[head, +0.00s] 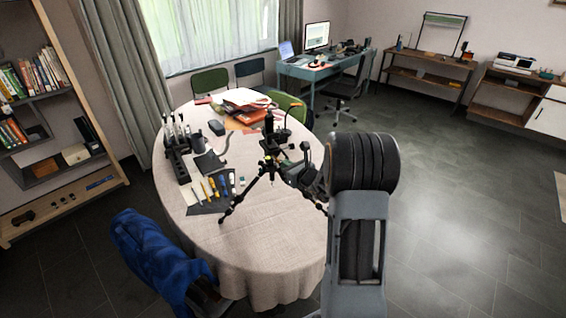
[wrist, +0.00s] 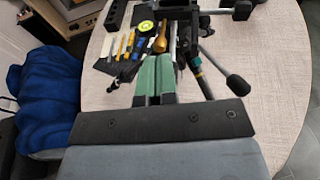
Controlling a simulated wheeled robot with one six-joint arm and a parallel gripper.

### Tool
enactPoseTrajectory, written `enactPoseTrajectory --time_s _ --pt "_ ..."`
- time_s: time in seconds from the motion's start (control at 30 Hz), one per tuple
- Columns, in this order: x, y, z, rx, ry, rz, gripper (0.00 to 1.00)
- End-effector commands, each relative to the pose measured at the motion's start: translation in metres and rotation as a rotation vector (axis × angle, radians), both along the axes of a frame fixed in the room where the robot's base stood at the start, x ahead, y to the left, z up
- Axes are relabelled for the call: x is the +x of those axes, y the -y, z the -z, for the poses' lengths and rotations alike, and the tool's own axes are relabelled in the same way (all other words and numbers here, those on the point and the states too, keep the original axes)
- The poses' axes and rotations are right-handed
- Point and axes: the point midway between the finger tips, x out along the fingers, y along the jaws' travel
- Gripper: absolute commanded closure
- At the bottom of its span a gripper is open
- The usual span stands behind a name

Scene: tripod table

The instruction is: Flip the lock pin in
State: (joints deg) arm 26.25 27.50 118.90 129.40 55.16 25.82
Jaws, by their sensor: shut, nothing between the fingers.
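A black tripod (head: 268,160) stands with spread legs on the round table. Part of the tripod (wrist: 185,25) shows at the top middle of the wrist view, with a handle ending in a dark knob (wrist: 238,85) at right. A rod with a teal and gold section (wrist: 194,62) runs close to the right of my fingers. I cannot make out which part is the lock pin. My gripper (wrist: 155,62) has two green fingers lying together, shut and empty, close beside the tripod. Whether they touch it is unclear.
The round table (head: 250,250) has a beige cloth. Left of the tripod lie a dark mat with tools (head: 210,190) and a black holder (head: 178,160). Papers and books (head: 245,98) lie at the back. A chair with a blue garment (head: 150,255) stands at front left. Floor at right is open.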

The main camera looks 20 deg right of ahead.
Motion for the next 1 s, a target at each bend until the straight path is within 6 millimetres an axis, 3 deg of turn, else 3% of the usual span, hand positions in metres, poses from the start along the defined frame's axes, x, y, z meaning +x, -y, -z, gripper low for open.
enactPoseTrajectory --time_s 0.2,0.73,1.0 --pt "0.017 -0.005 0.003 0.000 0.000 -0.001 1.00" --pt "0.023 -0.006 0.005 -0.001 0.000 0.000 1.00" --pt "0.042 -0.008 0.008 -0.001 0.000 0.000 1.00"
